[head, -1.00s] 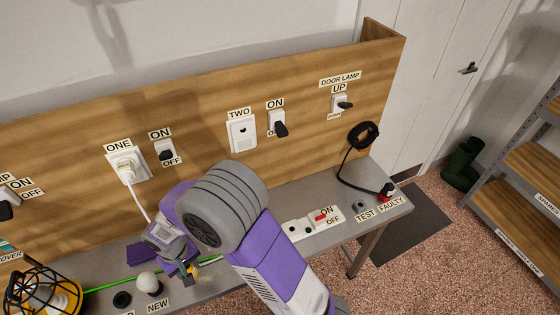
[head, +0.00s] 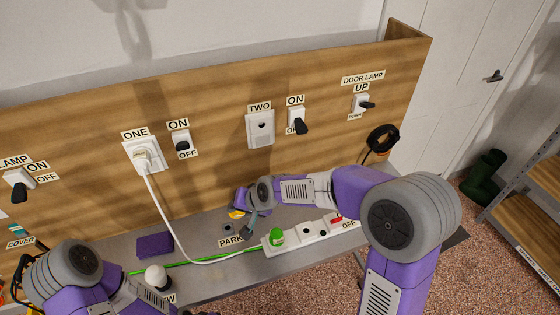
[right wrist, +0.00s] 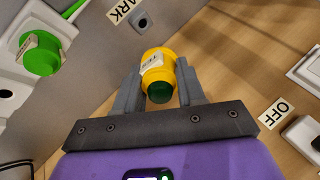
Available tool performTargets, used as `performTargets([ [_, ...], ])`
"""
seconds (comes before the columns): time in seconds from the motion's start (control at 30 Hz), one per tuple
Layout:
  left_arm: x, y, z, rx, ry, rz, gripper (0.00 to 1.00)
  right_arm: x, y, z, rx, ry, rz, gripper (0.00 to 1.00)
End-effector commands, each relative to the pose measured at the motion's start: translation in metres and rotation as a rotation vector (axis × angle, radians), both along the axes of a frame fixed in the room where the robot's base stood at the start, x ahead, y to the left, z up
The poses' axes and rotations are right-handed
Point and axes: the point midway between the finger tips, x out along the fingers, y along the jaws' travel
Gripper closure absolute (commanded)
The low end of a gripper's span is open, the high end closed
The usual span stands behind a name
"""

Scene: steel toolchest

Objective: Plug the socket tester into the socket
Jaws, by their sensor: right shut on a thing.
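The socket tester (right wrist: 158,68) is a yellow, rounded body with a dark green end and a partly readable label. My right gripper (right wrist: 158,88) is shut on it in the right wrist view. In the head view the tester shows as a small yellow patch (head: 236,214) beside my right gripper (head: 246,212), low in front of the wooden panel, near the PARK label. Socket TWO (head: 260,128) on the panel is empty. Socket ONE (head: 145,156) holds a white plug with a cable. My left arm is at the bottom left; its gripper fingers are not visible.
A white socket strip (head: 312,232) on the bench holds a green plug (head: 277,237) and has a red switch. A white bulb (head: 157,277) stands near the left arm. Switches (head: 298,121) line the panel. A white cable crosses the bench.

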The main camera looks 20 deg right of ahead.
Motion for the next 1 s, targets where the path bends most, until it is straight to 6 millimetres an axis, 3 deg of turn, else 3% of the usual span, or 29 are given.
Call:
performTargets([
  [0.77,0.000,0.000,-0.018,0.000,-0.001,0.000,0.65,0.022,-0.021,0.061,0.230,-0.359,-0.243,0.97],
  [1.0,0.000,0.000,-0.028,0.000,-0.001,0.000,0.65,0.025,-0.038,0.087,0.296,-0.512,-0.343,0.97],
])
